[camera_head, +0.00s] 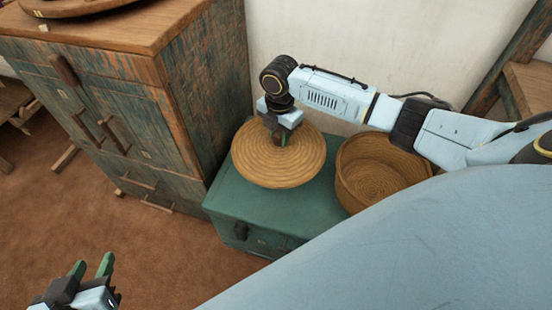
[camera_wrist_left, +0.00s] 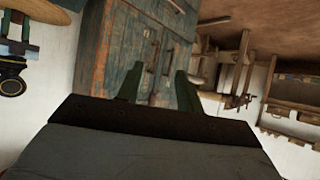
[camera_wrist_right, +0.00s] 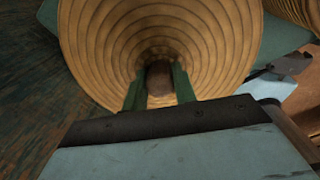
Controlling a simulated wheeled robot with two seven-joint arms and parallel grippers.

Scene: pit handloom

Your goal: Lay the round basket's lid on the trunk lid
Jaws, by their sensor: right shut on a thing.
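The round basket's lid (camera_head: 279,165) is a coiled straw disc with a dark knob, over the left part of the green trunk's lid (camera_head: 318,200). My right gripper (camera_head: 279,137) is shut on the knob from above; the right wrist view shows the knob (camera_wrist_right: 159,78) between its fingers. The lid looks about level; I cannot tell whether it touches the trunk. The open round basket (camera_head: 372,178) stands on the trunk to the right, partly hidden by my body. My left gripper (camera_head: 93,268) is open and empty, low at the left over the floor.
A worn blue-green wooden cabinet (camera_head: 130,110) stands close to the trunk's left. A white wall (camera_head: 330,35) is behind the trunk. Wooden frame parts (camera_head: 525,75) stand at the far right. The brown floor (camera_head: 120,225) in front is clear.

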